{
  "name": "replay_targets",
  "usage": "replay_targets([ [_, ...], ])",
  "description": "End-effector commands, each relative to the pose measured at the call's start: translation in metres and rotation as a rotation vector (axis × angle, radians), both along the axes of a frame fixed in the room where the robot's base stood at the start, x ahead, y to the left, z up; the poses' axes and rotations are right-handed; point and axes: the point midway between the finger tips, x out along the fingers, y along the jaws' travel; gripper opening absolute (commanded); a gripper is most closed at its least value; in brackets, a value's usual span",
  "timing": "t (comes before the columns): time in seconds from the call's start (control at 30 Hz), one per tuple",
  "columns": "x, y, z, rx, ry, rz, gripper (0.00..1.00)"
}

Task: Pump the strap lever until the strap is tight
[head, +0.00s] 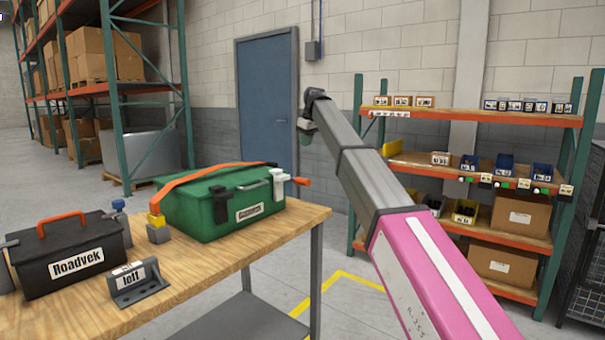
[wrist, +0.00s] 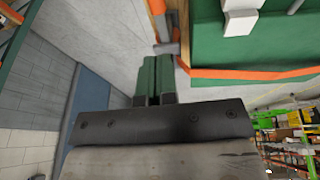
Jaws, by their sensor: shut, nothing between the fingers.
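A green case (head: 225,205) sits on the wooden workbench (head: 260,245). An orange strap (head: 205,172) runs over its top from a yellow-topped grey block (head: 156,222) to the far side. A short orange-ended lever (head: 301,181) sticks out at the case's right end. Slack in the strap cannot be judged. My gripper (head: 306,125) is in the air beyond the case and to its right, apart from it. In the wrist view its green fingers (wrist: 153,80) are together and empty. The green case (wrist: 285,40) and an orange band (wrist: 260,75) show there at the upper right.
A black toolbox (head: 70,262) with an orange handle and a grey labelled bracket (head: 135,283) stand on the bench's left. A shelf rack (head: 470,115) with bins and cartons is at the right. A blue door (head: 267,100) is behind. Floor right of the bench is open.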

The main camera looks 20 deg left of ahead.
Motion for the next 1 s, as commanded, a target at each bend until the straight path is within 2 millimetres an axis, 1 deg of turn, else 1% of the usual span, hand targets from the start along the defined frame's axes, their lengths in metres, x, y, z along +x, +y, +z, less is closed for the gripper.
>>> replay_targets([
  [0.07,0.0,0.001,0.002,0.001,0.0,0.003,0.0],
  [0.33,0.0,0.001,0.002,0.001,-0.001,0.002,0.0],
  [0.47,0.001,0.002,-0.004,0.001,-0.001,0.002,0.0],
  [0.57,0.002,0.005,-0.014,0.0,0.0,0.002,0.0],
  [0.67,0.005,0.008,-0.03,-0.001,0.001,0.002,0.0],
  [1.0,0.016,0.023,-0.091,-0.001,0.001,0.002,0.0],
])
